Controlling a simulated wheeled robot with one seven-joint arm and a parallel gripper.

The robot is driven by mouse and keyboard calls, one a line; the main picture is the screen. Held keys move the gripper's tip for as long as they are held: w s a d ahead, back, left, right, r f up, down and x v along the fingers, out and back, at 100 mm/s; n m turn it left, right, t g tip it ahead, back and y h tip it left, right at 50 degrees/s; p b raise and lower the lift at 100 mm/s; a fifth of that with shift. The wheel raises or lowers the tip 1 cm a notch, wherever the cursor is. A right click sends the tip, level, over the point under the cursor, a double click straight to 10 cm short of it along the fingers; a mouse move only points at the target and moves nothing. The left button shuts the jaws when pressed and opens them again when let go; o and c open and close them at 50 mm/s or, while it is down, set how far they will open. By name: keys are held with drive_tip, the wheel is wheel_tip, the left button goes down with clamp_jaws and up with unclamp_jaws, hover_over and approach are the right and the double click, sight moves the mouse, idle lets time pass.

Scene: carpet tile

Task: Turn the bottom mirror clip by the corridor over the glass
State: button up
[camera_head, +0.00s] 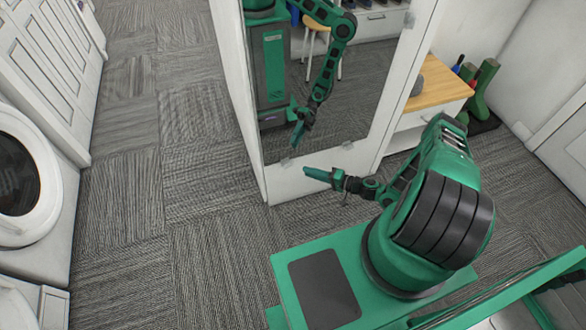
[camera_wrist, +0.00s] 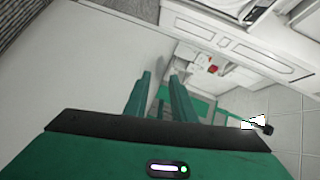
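The mirror (camera_head: 352,85) is a tall pane in a white frame, and it reflects my green arm. Two small pale clips sit at its bottom edge: one at the left, corridor side (camera_head: 285,162), and one further right (camera_head: 347,145). Which way either clip is turned is too small to tell. My gripper (camera_head: 306,172) is in front of the mirror's lower edge, just right of the left clip and apart from it. In the wrist view its two green fingers (camera_wrist: 159,82) stand apart with nothing visible between them. I cannot make out a clip in that view.
A washing machine (camera_head: 22,180) and white cabinet doors (camera_head: 50,62) line the left side. Grey carpet (camera_head: 150,150) lies open between them and the mirror. A wooden-topped bench (camera_head: 435,88) and green boots (camera_head: 483,88) stand right of the mirror.

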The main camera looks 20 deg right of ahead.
sight(287, 165)
drive_tip(key=x, duration=0.8)
drive_tip(key=shift+w+a, duration=0.25)
drive_tip(key=shift+f, duration=0.1)
clamp_jaws()
